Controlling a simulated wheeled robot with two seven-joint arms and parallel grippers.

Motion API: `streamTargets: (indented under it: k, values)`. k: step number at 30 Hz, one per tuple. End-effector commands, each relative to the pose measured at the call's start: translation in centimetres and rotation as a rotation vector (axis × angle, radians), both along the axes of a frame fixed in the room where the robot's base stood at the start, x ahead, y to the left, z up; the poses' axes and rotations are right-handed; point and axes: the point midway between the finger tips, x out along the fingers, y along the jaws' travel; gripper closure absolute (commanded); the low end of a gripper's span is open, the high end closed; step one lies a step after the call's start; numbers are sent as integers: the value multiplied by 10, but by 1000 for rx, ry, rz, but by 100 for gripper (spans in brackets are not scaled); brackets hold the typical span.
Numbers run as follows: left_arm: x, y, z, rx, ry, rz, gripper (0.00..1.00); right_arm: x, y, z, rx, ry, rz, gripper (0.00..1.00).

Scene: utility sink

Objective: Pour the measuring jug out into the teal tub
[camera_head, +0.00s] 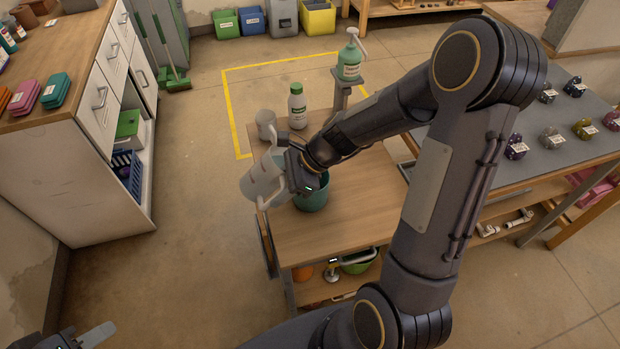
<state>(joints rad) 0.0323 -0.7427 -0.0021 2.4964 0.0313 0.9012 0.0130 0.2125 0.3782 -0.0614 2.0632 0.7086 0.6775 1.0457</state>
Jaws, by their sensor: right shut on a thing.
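The measuring jug (260,179) is pale grey and looks tilted, at the left edge of the wooden table top (320,235). My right gripper (274,170) reaches in from the right and is shut on the jug. The teal tub (312,200) is on the table, just right of the jug and below my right wrist, which hides part of its rim. I cannot see into the jug or the tub. My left gripper (84,338) is at the bottom left corner, far from both, partly cut off; its opening is unclear.
A pale mug (265,122) and a white bottle with a green cap (297,106) stand behind the jug. A green pump bottle (350,60) is farther back. A drawer cabinet (95,130) stands left, a grey-topped bench (550,135) right. The table's front is clear.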

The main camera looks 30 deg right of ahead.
Motion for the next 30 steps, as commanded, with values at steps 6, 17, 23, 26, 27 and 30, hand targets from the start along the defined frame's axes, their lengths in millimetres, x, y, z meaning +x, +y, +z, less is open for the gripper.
streamTargets:
  k: [6, 17, 23, 26, 27, 30]
  values:
    - [0, 0, -10, 0, 0, 0, 64, 0, -1, -2, 23, -11, 0, 100]
    - [0, 0, -23, 0, 0, 0, 64, 0, -3, -4, 60, -26, 0, 100]
    - [0, 0, -28, 0, 0, 0, 64, 0, -3, -2, 81, -33, 0, 100]
    - [0, 0, -31, 0, 0, 0, 64, 0, -3, -1, 91, -36, 0, 100]
    - [0, 0, -32, 0, 0, 0, 64, 0, -3, -1, 96, -38, 0, 100]
    - [0, 0, -35, 0, 0, 0, 64, 0, -3, 0, 106, -41, 1, 100]
